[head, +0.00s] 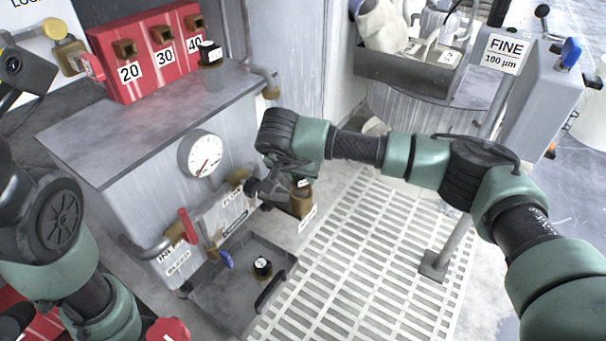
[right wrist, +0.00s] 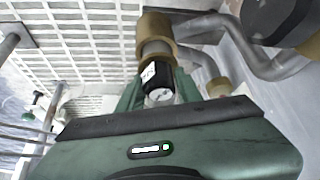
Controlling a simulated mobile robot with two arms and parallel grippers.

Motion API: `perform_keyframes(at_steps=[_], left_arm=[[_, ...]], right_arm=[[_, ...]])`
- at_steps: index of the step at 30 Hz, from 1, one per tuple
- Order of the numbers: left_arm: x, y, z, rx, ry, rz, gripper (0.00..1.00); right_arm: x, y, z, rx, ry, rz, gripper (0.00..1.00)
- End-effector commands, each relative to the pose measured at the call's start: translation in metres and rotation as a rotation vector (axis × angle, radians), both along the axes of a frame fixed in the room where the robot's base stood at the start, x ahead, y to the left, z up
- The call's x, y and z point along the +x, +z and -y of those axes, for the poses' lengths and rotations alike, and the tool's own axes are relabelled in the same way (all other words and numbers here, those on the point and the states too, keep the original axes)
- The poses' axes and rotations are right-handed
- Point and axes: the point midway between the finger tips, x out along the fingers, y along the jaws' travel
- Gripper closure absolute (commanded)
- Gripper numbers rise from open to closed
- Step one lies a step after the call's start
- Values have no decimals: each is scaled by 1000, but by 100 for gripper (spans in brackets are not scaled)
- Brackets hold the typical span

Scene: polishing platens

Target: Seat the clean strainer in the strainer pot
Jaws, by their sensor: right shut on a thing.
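My right gripper (head: 297,178) is shut on a small black-capped strainer (right wrist: 157,80) with a white label. In the head view only a bit of the strainer (head: 304,183) shows below my green hand. The brass strainer pot (head: 302,204) stands right at it, beside the grey cabinet. In the right wrist view the brass pot (right wrist: 154,28) lines up with the strainer's far end. I cannot tell how deep the strainer sits in it. The label's words are too small to read. My left arm shows at the left, but its gripper is out of view.
A grey tray (head: 222,300) on the floor holds another black-capped piece (head: 262,267). A gauge (head: 200,153), a red-handled valve (head: 187,226) and pipes crowd the cabinet's front. The floor grating (head: 350,270) is clear.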

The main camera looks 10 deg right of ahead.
Motion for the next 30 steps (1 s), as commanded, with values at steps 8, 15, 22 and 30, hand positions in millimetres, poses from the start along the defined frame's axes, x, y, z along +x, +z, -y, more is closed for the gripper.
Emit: perform_keyframes(at_steps=[8, 15, 22, 30], left_arm=[[0, -4, 0, 0, 0, 0, 48], [0, -7, 0, 0, 0, 0, 48], [0, -10, 0, 0, 0, 0, 48], [0, -12, 0, 0, 0, 0, 48]], right_arm=[[0, -8, 0, 0, 0, 0, 100], [0, -14, 0, -1, 0, 0, 100], [0, -19, 0, -1, 0, 0, 100], [0, -24, 0, -1, 0, 1, 54]])
